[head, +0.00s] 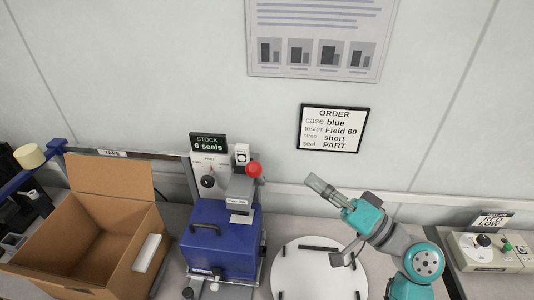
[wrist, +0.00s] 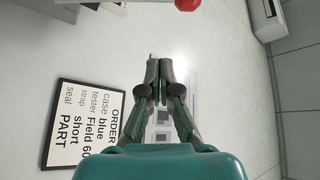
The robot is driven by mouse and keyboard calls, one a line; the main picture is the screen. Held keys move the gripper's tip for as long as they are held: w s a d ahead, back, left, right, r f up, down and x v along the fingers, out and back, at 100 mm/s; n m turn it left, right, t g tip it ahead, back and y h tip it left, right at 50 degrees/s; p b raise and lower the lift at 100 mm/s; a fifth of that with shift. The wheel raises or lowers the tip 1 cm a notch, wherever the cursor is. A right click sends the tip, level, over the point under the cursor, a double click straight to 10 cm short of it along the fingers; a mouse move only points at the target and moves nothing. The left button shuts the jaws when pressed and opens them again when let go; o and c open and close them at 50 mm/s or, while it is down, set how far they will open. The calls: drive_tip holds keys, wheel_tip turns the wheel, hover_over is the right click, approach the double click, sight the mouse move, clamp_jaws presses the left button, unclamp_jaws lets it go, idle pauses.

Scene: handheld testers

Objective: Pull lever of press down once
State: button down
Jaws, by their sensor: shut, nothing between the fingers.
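The press stands left of centre in the head view, with its grey head (head: 239,193) over a blue case (head: 222,241). Its lever ends in a red ball knob (head: 254,170) at the upper right of the press. The knob also shows at the top edge of the wrist view (wrist: 188,4). My gripper (head: 312,182) is raised in the air to the right of the knob, apart from it. In the wrist view my gripper's fingers (wrist: 159,62) are together with nothing between them.
An open cardboard box (head: 60,240) stands left of the press. A round white turntable (head: 300,280) lies below my arm. A control box (head: 485,252) sits at far right. An order sign (head: 333,128) and a stock sign (head: 208,142) are behind. Air between knob and gripper is clear.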

sight(259, 176)
drive_tip(key=r, duration=0.1)
drive_tip(key=r+n+g+y, duration=0.1)
drive_tip(key=r+n+g, duration=0.1)
drive_tip(key=r, duration=0.1)
drive_tip(key=shift+w+a+r+y, duration=0.1)
drive_tip(key=shift+w+a+y, duration=0.05)
drive_tip(key=shift+a+y, duration=0.15)
drive_tip(key=x, duration=1)
drive_tip(key=shift+s+a+f, duration=0.2)
drive_tip(key=shift+s+f, duration=0.55)
drive_tip(key=shift+s+a+f, duration=0.15)
drive_tip(key=shift+s+f, duration=0.6)
